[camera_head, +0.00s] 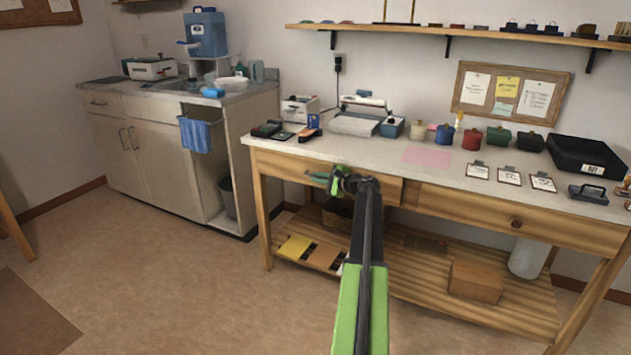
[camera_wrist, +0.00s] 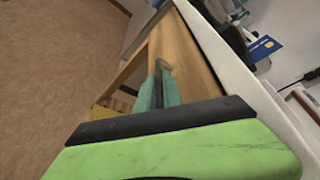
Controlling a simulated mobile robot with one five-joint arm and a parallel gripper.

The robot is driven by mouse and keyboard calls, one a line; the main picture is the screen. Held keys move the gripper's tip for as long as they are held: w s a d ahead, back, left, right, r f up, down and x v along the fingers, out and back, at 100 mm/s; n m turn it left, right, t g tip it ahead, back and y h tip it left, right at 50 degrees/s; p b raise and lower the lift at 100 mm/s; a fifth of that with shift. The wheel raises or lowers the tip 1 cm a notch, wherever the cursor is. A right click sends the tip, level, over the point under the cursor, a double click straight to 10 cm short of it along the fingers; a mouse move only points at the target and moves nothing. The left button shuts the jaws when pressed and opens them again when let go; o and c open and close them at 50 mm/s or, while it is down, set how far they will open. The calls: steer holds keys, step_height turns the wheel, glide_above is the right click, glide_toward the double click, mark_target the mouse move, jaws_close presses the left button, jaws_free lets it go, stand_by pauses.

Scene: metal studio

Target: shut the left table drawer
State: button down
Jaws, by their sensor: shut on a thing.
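The left table drawer (camera_head: 386,189) is in the wooden front of the long table, left of centre in the head view. Its wooden front (camera_wrist: 183,48) also shows in the wrist view, under the pale tabletop. It looks near flush with the table; I cannot tell whether a small gap remains. My gripper (camera_head: 318,177) is at the drawer front with its teal fingers close together. In the wrist view the fingers (camera_wrist: 160,88) are shut at the drawer's handle, which they mostly hide. My arm covers part of the drawer in the head view.
The right drawer (camera_head: 480,212) has a round knob and looks shut. A lower shelf (camera_head: 420,285) holds a cardboard box (camera_head: 476,280) and flat items. A sink cabinet (camera_head: 150,150) stands at the left. The floor (camera_head: 170,290) in front is clear.

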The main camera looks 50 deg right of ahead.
steer(key=shift+s+d, duration=0.1)
steer(key=shift+d, duration=0.3)
steer(key=c, duration=1.8)
jaws_free()
steer(key=shift+s, duration=0.1)
steer(key=p+v, duration=0.1)
steer(key=v, duration=0.4)
steer(key=p+v, duration=0.1)
steer(key=v, duration=0.5)
steer(key=p+v, duration=0.2)
steer(key=v, duration=0.4)
steer(key=shift+s+a, duration=0.1)
steer(key=shift+a, duration=0.2)
